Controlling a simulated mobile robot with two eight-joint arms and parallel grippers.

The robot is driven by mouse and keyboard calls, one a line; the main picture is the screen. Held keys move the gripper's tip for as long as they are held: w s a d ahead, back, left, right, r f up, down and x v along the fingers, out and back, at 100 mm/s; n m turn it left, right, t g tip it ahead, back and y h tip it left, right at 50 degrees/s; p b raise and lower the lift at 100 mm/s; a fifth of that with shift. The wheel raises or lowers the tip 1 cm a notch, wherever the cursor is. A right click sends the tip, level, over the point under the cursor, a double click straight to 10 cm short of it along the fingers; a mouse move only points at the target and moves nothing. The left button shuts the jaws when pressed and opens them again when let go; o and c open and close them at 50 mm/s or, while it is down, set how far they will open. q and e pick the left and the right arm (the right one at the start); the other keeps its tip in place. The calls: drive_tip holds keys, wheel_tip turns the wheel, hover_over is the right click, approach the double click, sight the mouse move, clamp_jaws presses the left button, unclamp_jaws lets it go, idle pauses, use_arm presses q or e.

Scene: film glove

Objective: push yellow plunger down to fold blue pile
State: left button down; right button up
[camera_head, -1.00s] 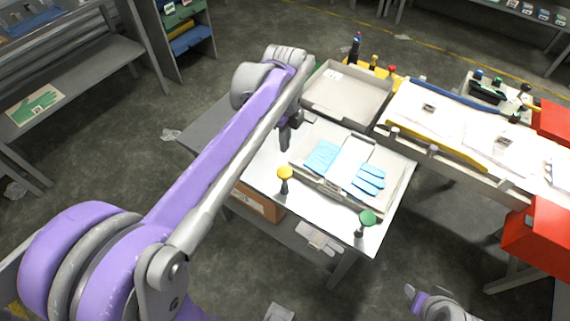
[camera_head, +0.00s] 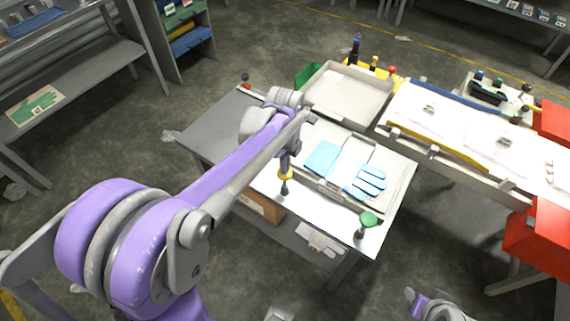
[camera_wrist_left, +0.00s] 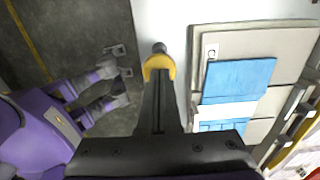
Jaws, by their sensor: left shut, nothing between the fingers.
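The yellow plunger (camera_head: 285,176) stands on a dark stem at the near edge of the white table; its yellow head also shows in the left wrist view (camera_wrist_left: 158,66). My left gripper (camera_head: 286,160) is shut and empty, pointing down at the plunger's head; whether they touch is unclear. In the wrist view its dark fingers (camera_wrist_left: 160,105) reach the yellow head. Blue gloves lie in a pale tray: a smooth blue pile (camera_head: 321,158) on the left and gloves with fingers (camera_head: 368,181) on the right. My right gripper (camera_head: 418,296) is low at the bottom edge, its jaw state unclear.
A green plunger (camera_head: 368,219) stands to the right on the same table. A white-topped bench (camera_head: 465,125) with a yellow rail adjoins at right. Red boxes (camera_head: 540,235) stand at far right.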

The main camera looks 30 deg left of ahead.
sight(286, 178)
use_arm(q)
wheel_tip(286, 178, down, 6)
drive_tip(key=b, duration=0.3)
drive_tip(key=shift+s+b, duration=0.1)
drive_tip(key=shift+b, duration=0.2)
drive_tip(key=shift+s+d+r, duration=0.1)
drive_tip(key=shift+s+r, duration=0.05)
idle(0.9)
drive_tip(key=shift+d, duration=0.1)
